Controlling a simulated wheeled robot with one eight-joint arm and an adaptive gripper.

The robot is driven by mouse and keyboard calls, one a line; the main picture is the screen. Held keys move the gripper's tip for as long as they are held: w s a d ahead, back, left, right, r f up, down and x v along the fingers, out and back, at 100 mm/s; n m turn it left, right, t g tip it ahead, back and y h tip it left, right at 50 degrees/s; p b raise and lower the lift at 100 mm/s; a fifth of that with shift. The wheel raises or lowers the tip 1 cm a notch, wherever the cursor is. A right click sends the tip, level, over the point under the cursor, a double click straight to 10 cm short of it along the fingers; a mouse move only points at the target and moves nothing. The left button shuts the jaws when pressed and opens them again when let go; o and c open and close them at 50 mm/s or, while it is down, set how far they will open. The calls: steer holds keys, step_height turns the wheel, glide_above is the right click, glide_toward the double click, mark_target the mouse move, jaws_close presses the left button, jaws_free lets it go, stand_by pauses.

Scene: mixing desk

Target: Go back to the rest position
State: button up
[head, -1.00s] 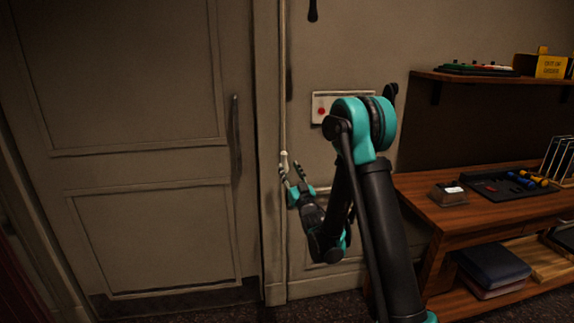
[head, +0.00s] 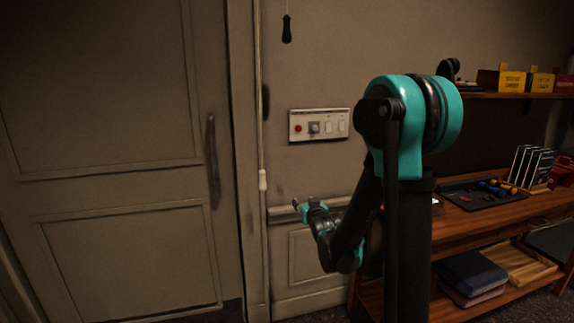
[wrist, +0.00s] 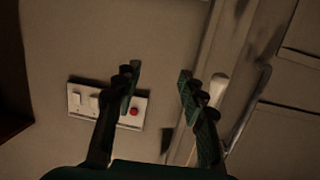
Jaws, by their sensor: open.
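My gripper (head: 308,206) is in front of the wall, right of the door frame and below the switch panel. In the wrist view its two fingers (wrist: 160,88) are spread apart with nothing between them. A pale cord with a white end piece (head: 262,180) hangs by the door frame, to the left of my gripper and apart from it in the head view. In the wrist view a whitish end piece (wrist: 218,88) shows beside the right finger, partly behind it. My arm fills the middle right of the head view.
The switch panel (head: 319,125) has a red button. A closed door (head: 120,170) with a long handle (head: 212,160) is on the left. A black pull (head: 287,30) hangs above. On the right are a wooden desk (head: 495,213) with a black tray (head: 480,200) and a shelf with yellow boxes.

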steer(key=s+d+f+g+h, duration=0.1)
steer(key=s+d+f+g, duration=0.2)
steer(key=s, duration=0.5)
steer(key=s+d+f+m+g+h, duration=0.1)
steer(key=s+d+f+g, duration=0.2)
steer(key=s+d, duration=0.3)
steer(key=shift+s+d+f+m+h, duration=0.3)
steer(key=shift+s+f, duration=0.2)
steer(key=shift+s, duration=0.35)
steer(key=s+d+f+g, duration=0.1)
steer(key=s+f, duration=0.1)
steer(key=s, duration=0.4)
steer(key=s+d+f+g, duration=0.1)
steer(key=s+f+g, duration=0.1)
steer(key=s, duration=0.3)
steer(key=s+d+f+g, duration=0.1)
steer(key=s+f+g, duration=0.1)
steer(key=s, duration=0.4)
steer(key=shift+s+d+f+m, duration=0.1)
steer(key=shift+s+d+m, duration=0.1)
steer(key=shift+s+m, duration=0.1)
steer(key=shift+c, duration=0.2)
